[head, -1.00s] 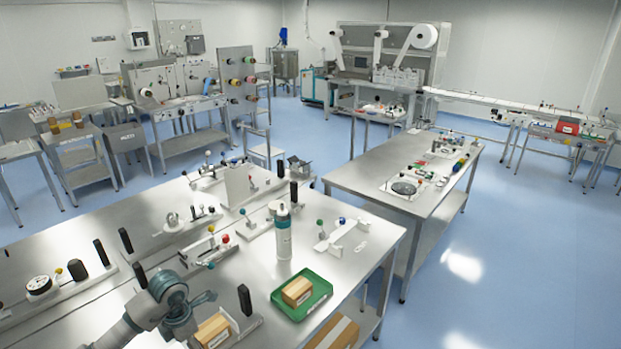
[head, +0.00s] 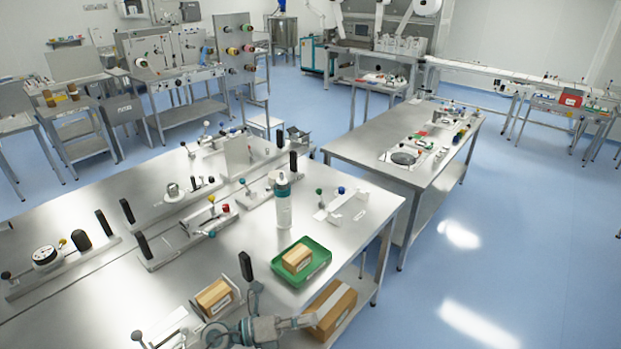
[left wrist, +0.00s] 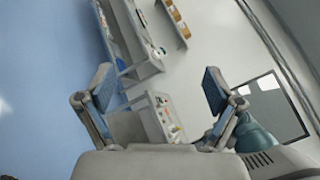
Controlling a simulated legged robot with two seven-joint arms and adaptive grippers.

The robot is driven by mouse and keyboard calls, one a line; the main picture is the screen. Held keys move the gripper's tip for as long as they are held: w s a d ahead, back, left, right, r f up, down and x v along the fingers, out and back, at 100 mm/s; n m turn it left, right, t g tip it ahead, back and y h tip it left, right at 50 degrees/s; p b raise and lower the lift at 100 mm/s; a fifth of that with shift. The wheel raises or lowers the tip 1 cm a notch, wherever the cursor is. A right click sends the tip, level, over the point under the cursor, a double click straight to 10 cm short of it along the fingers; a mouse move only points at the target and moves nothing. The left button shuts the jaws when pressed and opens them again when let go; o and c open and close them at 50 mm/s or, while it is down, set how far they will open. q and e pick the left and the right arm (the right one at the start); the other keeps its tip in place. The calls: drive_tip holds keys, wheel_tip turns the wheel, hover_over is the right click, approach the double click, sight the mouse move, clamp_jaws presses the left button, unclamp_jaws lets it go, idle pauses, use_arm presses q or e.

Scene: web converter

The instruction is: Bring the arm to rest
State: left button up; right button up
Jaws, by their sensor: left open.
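My left gripper shows in the left wrist view (left wrist: 158,88) with its two fingers spread wide and nothing between them. In the head view my left arm (head: 262,330) is at the bottom edge, in front of the near steel bench (head: 110,290). Its teal joint is close to the small cardboard box in a holder (head: 216,297); I cannot tell if they touch. The fingers are hard to make out there. My right gripper is in neither view.
A green tray (head: 318,268) holding a small box stands near the bench's right edge, with a white bottle (head: 283,205) behind it. A larger carton (head: 332,308) is low at the right. Black-handled fixtures line the bench. Blue floor (head: 520,230) is clear at right.

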use_arm(q)
drive_tip(key=w+a+n+t+y, duration=0.2)
drive_tip(key=a+n+t+y, duration=0.25)
drive_tip(key=n+t, duration=0.5)
drive_tip(key=w+a+n+t+y, duration=0.4)
drive_tip(key=n+t, duration=0.3)
drive_tip(key=n, duration=0.6)
drive_tip(key=s+a+f+n+g+y, duration=0.3)
drive_tip(key=a+f+n+y, duration=0.25)
drive_tip(key=f, duration=0.25)
drive_tip(key=s+a+f+n+g+y, duration=0.3)
drive_tip(key=a+f+n+y, duration=0.25)
drive_tip(key=f, duration=0.35)
drive_tip(key=s+a+f+n+g, duration=0.1)
drive_tip(key=s+f+n+g, duration=0.1)
drive_tip(key=s+f+g, duration=0.65)
drive_tip(key=s+a+f+n+g, duration=0.1)
drive_tip(key=s+f+n+g, duration=0.15)
drive_tip(key=s+f, duration=1.05)
drive_tip(key=f, duration=0.8)
drive_tip(key=s+f, duration=0.2)
drive_tip(key=f, duration=0.9)
drive_tip(key=s+a+f+g, duration=0.2)
drive_tip(key=s+a+f, duration=0.1)
drive_tip(key=s+f, duration=1.3)
drive_tip(key=shift+s, duration=0.9)
